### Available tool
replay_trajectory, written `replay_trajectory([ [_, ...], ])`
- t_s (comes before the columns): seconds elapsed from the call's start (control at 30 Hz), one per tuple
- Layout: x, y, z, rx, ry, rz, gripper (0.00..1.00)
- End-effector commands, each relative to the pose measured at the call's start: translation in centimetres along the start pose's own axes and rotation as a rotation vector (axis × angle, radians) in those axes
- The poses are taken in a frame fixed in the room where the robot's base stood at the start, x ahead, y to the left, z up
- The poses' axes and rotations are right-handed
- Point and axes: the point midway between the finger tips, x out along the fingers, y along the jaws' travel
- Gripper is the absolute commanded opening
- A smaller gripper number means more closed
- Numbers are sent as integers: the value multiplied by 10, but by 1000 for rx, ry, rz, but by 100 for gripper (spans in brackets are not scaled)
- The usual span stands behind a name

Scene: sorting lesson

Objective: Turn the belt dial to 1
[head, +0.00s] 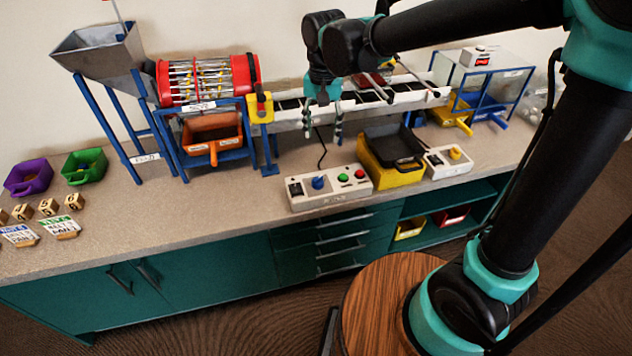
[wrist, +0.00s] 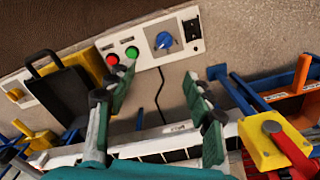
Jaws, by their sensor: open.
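The control box (head: 334,190) stands on the bench below the conveyor belt (head: 375,101). Its blue dial (head: 318,183) is at its left part, with a green and a red button to the right of it. In the wrist view the blue dial (wrist: 164,40) has a pale pointer mark; the numbers around it are too small to read. My gripper (head: 324,131) hangs open and empty in front of the belt, above and behind the control box. In the wrist view its two fingers (wrist: 161,82) are spread, apart from the dial.
A yellow bin with a black tray (head: 392,155) stands right of the control box, and a second box with a yellow knob (head: 448,161) beyond it. A red drum (head: 207,79) and blue stand are at left. A black cable runs behind the control box. Bench front is clear.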

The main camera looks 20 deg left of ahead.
Motion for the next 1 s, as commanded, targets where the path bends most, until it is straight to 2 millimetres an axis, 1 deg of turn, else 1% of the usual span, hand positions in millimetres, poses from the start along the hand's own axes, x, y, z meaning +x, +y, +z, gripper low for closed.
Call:
replay_trajectory([
  [0.03, -1, -7, 2, -4, -3, 3, 52],
  [0.1, -1, -10, 4, -2, -6, 6, 52],
  [0.17, 2, -11, 4, 0, -7, 7, 52],
  [0.27, 13, -10, 4, 0, -6, 7, 52],
  [0.37, 29, -10, 4, 0, -6, 7, 52],
  [0.9, 131, -9, 4, -1, -6, 6, 52],
  [1.0, 146, -9, 4, -1, -6, 6, 52],
])
